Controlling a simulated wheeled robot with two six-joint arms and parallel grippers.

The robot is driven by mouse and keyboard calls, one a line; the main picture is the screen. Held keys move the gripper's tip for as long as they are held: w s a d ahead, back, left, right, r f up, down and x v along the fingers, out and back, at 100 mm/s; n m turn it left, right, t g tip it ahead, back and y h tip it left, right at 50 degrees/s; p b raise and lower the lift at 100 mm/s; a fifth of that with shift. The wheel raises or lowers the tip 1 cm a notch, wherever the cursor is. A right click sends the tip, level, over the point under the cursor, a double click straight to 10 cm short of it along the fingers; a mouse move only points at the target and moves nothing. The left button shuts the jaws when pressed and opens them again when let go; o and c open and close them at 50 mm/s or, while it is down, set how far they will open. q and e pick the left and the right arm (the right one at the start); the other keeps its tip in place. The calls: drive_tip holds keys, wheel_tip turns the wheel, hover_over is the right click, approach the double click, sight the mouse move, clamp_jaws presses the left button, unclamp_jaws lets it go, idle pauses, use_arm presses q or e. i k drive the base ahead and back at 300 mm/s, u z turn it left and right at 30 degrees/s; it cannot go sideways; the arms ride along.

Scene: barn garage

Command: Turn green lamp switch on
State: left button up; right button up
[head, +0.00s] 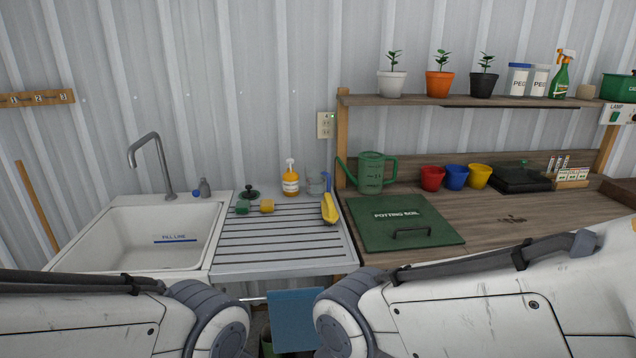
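A white lamp switch box (606,117) marked "LAMP" is mounted at the far right, at the end of the upper shelf. A small green switch (614,116) shows on its face. I cannot tell which position the switch is in. Part of the box is cut off by the right edge of the view. Only links of my two arms show along the bottom; neither gripper is in view.
The upper shelf (450,100) holds three potted plants, two jars and a spray bottle (561,76). A green box (618,88) sits above the switch. Below are a wooden bench (550,208) with cups and a watering can (371,173), a drainboard (272,262) and a sink (95,228).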

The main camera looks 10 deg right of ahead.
sight(615, 117)
drive_tip(key=z, duration=1.95)
drive_tip(key=i, duration=2.55)
drive_tip(key=u, duration=0.45)
drive_tip(key=k, duration=0.6)
drive_tip(key=z, duration=0.55)
drive_tip(key=i, duration=0.65)
drive_tip(key=z, duration=0.45)
